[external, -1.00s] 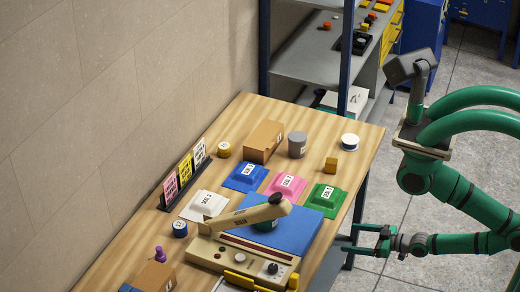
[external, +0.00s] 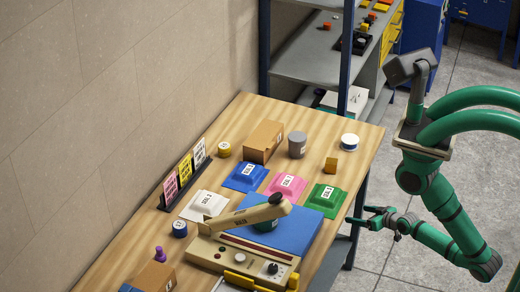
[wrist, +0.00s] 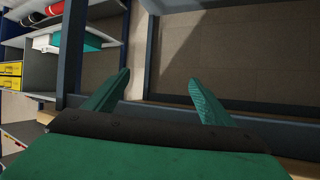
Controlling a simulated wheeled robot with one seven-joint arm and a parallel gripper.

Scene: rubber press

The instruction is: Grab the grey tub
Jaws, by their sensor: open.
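The grey tub (external: 297,144) stands upright on the wooden table, toward its far end, with a small white label on its side. It is just right of a brown cardboard box. My gripper (external: 356,218) is off the table's right edge, low beside it, well apart from the tub. Its green fingers are spread and empty. In the wrist view my gripper (wrist: 157,92) also shows two parted fingers with nothing between them. The tub does not show in the wrist view.
The wooden table (external: 232,121) has an edge between my gripper and the tub. A sealing press (external: 246,255) stands nearer. Shelving (external: 305,68) rises behind.

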